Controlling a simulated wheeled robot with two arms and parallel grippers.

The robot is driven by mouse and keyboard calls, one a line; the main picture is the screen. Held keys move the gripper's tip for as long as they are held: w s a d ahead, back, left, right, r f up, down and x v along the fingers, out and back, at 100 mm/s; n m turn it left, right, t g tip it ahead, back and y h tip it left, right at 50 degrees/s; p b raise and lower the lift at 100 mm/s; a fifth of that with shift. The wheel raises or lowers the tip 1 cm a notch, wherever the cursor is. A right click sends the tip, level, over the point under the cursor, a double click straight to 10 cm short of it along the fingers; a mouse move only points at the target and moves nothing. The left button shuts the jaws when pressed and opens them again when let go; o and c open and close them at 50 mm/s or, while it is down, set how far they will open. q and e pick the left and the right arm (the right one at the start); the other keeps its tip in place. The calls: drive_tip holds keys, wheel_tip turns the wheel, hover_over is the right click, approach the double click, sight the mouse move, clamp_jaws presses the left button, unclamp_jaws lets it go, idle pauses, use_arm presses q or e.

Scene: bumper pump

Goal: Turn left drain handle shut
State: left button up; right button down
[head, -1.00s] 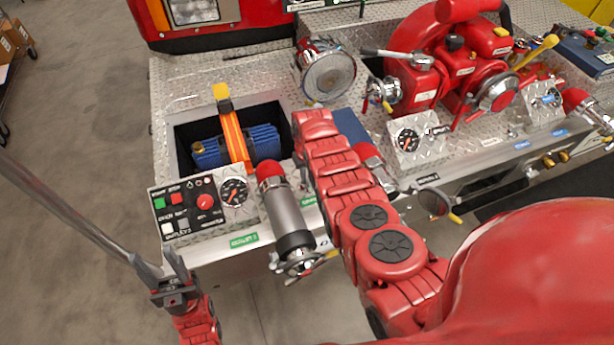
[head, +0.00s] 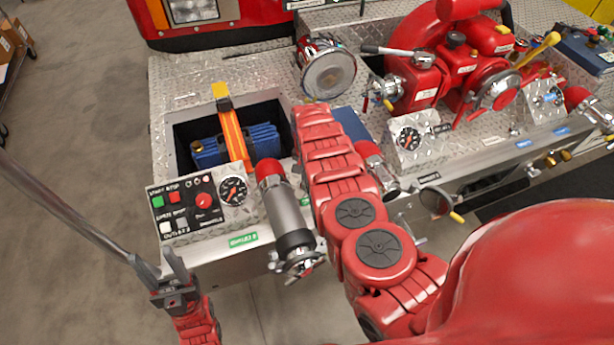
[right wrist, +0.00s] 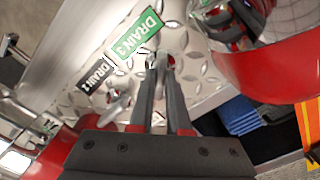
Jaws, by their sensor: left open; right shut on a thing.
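In the right wrist view, the fingertips of my right gripper (right wrist: 163,64) are close together on a small metal drain handle (right wrist: 172,60). A green DRAIN 3 label (right wrist: 138,35) is right beside it, and a black DRAIN 2 label (right wrist: 97,74) lies farther left. The fingers partly hide the handle, so its angle is unclear. In the head view my right arm covers this hand. My left gripper (head: 157,264) is open at the lower left, in front of the panel and away from the handles.
A silver nozzle with a red top (head: 286,215) stands near the control panel (head: 188,208). A bin holds a blue hose (head: 262,143) with an orange strap. A red pump (head: 425,75) sits to the right. A long grey rod (head: 60,205) reaches toward my left gripper.

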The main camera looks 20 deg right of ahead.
drive_tip(key=m+b, duration=0.2)
drive_tip(key=m, duration=0.2)
drive_tip(key=shift+f+m+b, duration=0.15)
drive_tip(key=shift+m+b, duration=1.2)
drive_tip(key=shift+m, duration=1.05)
drive_tip(key=c, duration=0.9)
unclamp_jaws()
drive_tip(key=shift+r, duration=0.2)
wheel_tip(320, 180, up, 17)
drive_tip(key=b, duration=0.2)
drive_tip(key=shift+r+b, duration=0.15)
drive_tip(key=shift+b, duration=0.2)
